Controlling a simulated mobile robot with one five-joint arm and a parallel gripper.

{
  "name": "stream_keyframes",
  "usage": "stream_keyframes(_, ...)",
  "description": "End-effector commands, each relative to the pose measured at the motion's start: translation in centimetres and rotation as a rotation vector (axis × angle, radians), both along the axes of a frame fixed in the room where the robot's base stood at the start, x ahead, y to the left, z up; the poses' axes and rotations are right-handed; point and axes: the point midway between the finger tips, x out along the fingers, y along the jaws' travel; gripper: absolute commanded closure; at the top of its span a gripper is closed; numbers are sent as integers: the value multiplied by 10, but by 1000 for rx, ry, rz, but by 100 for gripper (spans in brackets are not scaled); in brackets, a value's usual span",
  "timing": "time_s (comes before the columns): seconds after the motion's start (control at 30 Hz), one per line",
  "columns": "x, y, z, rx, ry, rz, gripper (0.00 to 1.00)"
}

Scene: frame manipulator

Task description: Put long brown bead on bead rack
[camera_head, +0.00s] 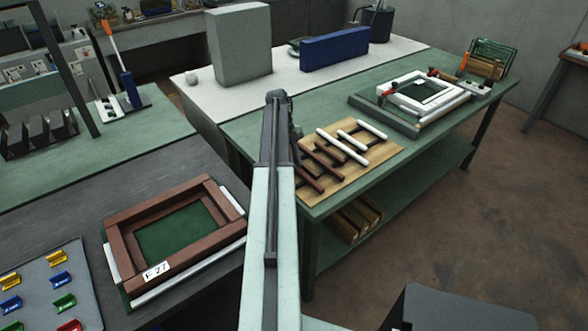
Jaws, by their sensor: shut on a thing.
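The bead rack (385,154) is a light wooden board on the near part of the green table. White bars (352,147) lie on its right side and dark brown bars (326,156) on its left side. My arm reaches up the middle of the view, and its end with my gripper (294,133) is at the rack's left edge. My gripper is shut on what looks to be the long brown bead. The arm hides the fingertips and most of what they hold, so I cannot tell whether it touches the rack.
A white frame fixture (425,92) stands right of the rack on the green table (245,128). A grey block (240,45) and a blue block (334,48) stand on the white table behind. A brown wooden frame (118,228) lies on the dark table at left.

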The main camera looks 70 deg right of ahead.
Motion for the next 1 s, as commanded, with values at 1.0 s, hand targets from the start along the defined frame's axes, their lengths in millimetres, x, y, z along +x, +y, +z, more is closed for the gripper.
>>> stream_keyframes(1.0,20,-11,55,0,0,3,75)
